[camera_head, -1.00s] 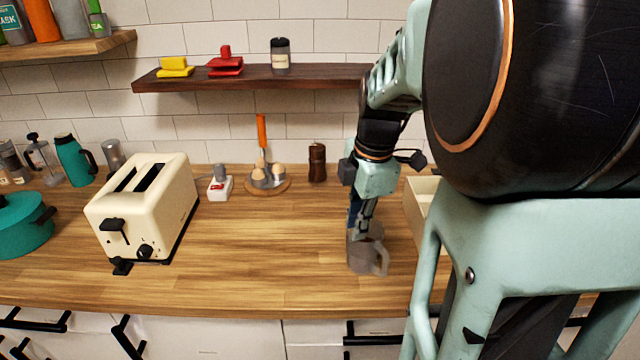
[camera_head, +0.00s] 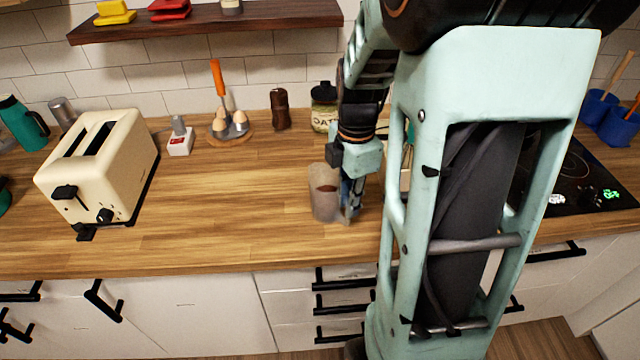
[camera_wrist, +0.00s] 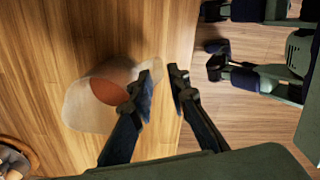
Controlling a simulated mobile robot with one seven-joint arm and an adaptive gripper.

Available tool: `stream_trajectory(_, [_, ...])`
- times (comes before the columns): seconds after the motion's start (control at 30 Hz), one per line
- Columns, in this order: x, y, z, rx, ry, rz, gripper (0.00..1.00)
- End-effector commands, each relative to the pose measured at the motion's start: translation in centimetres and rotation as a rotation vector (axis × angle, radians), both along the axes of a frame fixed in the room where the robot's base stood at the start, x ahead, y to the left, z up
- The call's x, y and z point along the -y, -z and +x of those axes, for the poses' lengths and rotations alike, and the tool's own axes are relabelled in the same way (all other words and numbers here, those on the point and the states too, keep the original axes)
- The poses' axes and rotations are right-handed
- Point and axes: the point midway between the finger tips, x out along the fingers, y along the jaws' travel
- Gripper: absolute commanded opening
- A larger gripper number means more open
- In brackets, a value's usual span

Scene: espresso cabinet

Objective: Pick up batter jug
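The batter jug (camera_head: 322,196) is a translucent, greyish jug with reddish-brown batter inside, upright on the wooden counter. In the wrist view the jug (camera_wrist: 88,98) lies left of my fingers, with the batter showing as a reddish disc. My gripper (camera_head: 350,208) points down close against the jug's right side, where the handle is largely hidden. In the wrist view my gripper's two fingertips (camera_wrist: 163,80) stand a little apart, with a narrow gap between them. The left finger overlaps the jug's edge. I cannot tell whether the handle is between the fingers.
A cream toaster (camera_head: 98,165) stands at the left. An egg holder (camera_head: 229,130), a brown grinder (camera_head: 280,110) and a jar (camera_head: 324,108) stand along the wall. A hob (camera_head: 575,180) lies at the right. The counter between toaster and jug is clear.

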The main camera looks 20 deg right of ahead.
Motion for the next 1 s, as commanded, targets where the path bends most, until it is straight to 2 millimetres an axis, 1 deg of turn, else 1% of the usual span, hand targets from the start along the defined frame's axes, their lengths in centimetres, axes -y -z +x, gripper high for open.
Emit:
stream_trajectory(0.07, [0.0,0.6,0.0,-0.003,0.000,0.001,0.16])
stream_trajectory(0.3, [0.1,3.9,0.1,-0.004,-0.001,0.002,0.16])
stream_trajectory(0.4, [0.1,4.8,0.1,-0.003,-0.001,0.001,0.16])
stream_trajectory(0.5, [0.1,5.2,0.1,-0.001,-0.001,0.001,0.16])
stream_trajectory(0.67, [0.1,5.2,0.2,0.000,-0.001,0.001,0.16])
stream_trajectory(0.7, [0.1,5.2,0.2,0.000,-0.001,0.001,0.15])
stream_trajectory(0.83, [0.1,5.2,0.2,0.000,0.000,0.001,0.00])
stream_trajectory(1.0, [0.1,5.2,0.2,0.000,0.000,0.000,0.00])
